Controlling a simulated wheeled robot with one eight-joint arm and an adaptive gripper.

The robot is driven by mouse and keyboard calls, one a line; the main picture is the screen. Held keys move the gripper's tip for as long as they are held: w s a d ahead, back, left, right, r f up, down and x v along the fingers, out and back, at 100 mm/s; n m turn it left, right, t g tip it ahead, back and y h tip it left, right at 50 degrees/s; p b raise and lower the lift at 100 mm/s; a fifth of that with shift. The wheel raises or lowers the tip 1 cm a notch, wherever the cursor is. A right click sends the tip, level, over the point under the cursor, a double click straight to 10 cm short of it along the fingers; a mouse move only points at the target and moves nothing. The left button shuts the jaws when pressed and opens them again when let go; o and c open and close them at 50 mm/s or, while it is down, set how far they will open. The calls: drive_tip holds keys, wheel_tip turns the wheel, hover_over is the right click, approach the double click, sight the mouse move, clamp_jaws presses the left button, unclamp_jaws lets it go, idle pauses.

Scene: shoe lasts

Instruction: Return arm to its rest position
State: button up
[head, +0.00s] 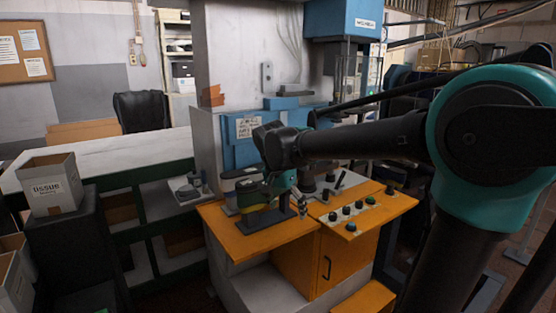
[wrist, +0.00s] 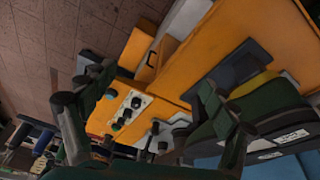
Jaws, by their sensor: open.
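My arm reaches in from the right of the head view, and my gripper (head: 299,207) hangs over the orange worktop (head: 236,228). In the wrist view my gripper (wrist: 140,108) has its two dark fingers spread wide, with nothing seen between them. A dark green shoe last (head: 252,190) with a yellow part stands on a dark base plate on the worktop, just left of the gripper. It also shows in the wrist view (wrist: 270,98), close behind the right finger. I cannot tell whether finger and last touch. My arm partly hides the worktop's back.
A panel of black and green knobs (head: 352,209) lies right of the gripper. The grey and blue machine (head: 222,90) rises behind.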

drive_tip(key=s+d+f+n+t+y, duration=0.1)
drive_tip(key=s+d+f+n, duration=0.6)
drive_tip(key=s+d+f, duration=0.8)
wheel_tip(320, 180, down, 4)
drive_tip(key=shift+s+d+f+t+y, duration=0.1)
drive_tip(key=shift+s+d+t+y, duration=0.25)
drive_tip(key=shift+d+y, duration=0.3)
drive_tip(key=shift+w, duration=0.1)
